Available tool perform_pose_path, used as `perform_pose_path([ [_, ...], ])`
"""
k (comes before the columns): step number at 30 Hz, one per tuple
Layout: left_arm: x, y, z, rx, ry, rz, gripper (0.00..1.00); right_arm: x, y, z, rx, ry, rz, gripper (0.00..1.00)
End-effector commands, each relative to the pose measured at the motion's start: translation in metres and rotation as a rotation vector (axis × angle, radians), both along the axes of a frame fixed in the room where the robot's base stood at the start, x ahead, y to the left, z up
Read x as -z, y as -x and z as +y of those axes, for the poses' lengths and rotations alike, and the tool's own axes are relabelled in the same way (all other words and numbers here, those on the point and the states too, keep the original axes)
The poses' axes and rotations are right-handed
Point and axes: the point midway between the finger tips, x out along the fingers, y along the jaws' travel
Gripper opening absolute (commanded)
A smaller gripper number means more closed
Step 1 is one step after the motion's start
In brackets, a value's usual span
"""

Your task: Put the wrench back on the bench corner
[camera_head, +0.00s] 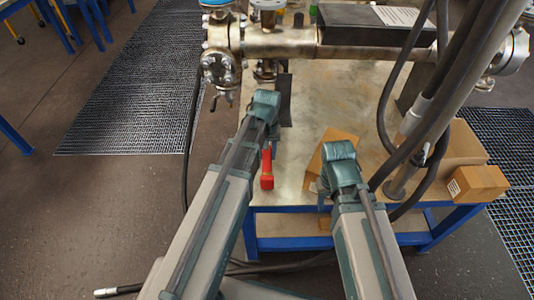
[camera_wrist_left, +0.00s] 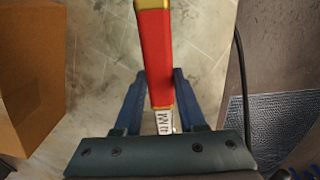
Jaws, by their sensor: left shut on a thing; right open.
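The wrench (camera_head: 267,168) has a red handle and shows just right of my left arm, over the front-left corner of the bench (camera_head: 290,180). In the left wrist view the wrench (camera_wrist_left: 157,55) is red with gold edges and runs between the fingers of my left gripper (camera_wrist_left: 158,95). The left gripper is shut on it. I cannot tell whether the wrench touches the bench top; its far end is out of the wrist view. My right gripper (camera_head: 340,175) is open at the bench's front, beside a cardboard box; its fingers are mostly hidden.
A cardboard box (camera_head: 318,157) stands behind my right gripper; it also fills the left of the wrist view (camera_wrist_left: 30,70). A smaller box (camera_head: 477,184) sits at the right corner. A flanged metal vessel (camera_head: 290,42) spans the back. Dark hoses hang at right. Floor lies left.

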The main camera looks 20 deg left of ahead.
Motion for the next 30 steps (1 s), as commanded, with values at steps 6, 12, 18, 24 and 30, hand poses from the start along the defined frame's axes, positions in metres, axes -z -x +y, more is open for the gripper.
perform_pose_path([
  [6,0.0,0.0,0.0,0.0,0.0,0.0,0.0,0.0,0.0,0.0,0.0,0.0,0.0,0.5],
  [12,0.001,0.0,0.0,0.0,0.0,0.0,0.0,0.001,0.0,0.0,0.0,0.0,0.0,0.5],
  [18,0.005,0.0,0.0,0.0,0.0,0.0,0.0,0.005,0.0,0.0,0.0,0.0,0.0,0.5],
  [24,0.009,0.0,0.0,0.0,0.0,0.0,0.0,0.009,0.0,0.0,0.0,0.0,0.0,0.5],
  [30,0.008,0.0,0.0,0.0,0.0,0.0,0.7,0.008,0.0,0.0,0.0,0.0,0.0,0.5],
])
